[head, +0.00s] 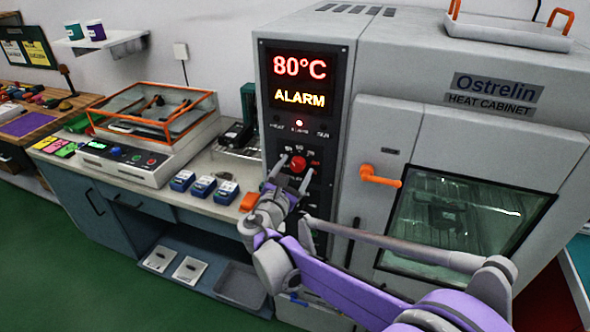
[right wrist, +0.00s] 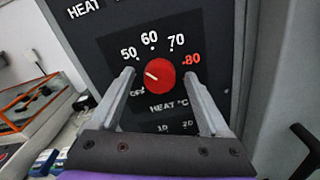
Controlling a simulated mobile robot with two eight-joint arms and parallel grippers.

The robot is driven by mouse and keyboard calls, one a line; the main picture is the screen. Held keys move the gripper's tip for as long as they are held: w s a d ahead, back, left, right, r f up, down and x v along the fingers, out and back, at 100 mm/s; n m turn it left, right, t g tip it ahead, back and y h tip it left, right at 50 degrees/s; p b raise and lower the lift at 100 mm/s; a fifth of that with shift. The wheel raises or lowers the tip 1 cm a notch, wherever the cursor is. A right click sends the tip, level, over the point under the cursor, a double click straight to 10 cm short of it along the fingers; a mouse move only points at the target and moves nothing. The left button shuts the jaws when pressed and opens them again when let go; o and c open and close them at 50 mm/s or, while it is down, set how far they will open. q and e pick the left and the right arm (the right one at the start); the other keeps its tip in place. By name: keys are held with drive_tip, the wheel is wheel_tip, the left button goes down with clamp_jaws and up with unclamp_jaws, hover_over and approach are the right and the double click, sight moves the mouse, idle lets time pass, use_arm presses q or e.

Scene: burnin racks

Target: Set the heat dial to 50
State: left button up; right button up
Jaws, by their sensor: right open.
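The heat dial is a round red knob (head: 298,164) on the black control panel (head: 315,60) of the heat cabinet. In the right wrist view the dial (right wrist: 160,73) is ringed by the marks off, 50, 60, 70 and a red 80. A short white line shows on its left side, on the side of 50 and off. My right gripper (head: 293,171) is open. In the right wrist view my gripper's fingers (right wrist: 160,77) stand to the left and right of the dial, with gaps visible; depth contact is unclear. My left gripper is not in view.
The cabinet display (head: 299,80) reads 80°C and ALARM, with a red lamp lit below. An orange door handle (head: 380,176) juts out right of the panel. The bench at left holds several blue-and-white blocks (head: 204,186) and an orange-framed machine (head: 150,135).

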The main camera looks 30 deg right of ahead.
drive_tip(key=v, duration=1)
drive_tip(key=shift+s+a+b, duration=0.25)
drive_tip(key=shift+a+b, duration=0.05)
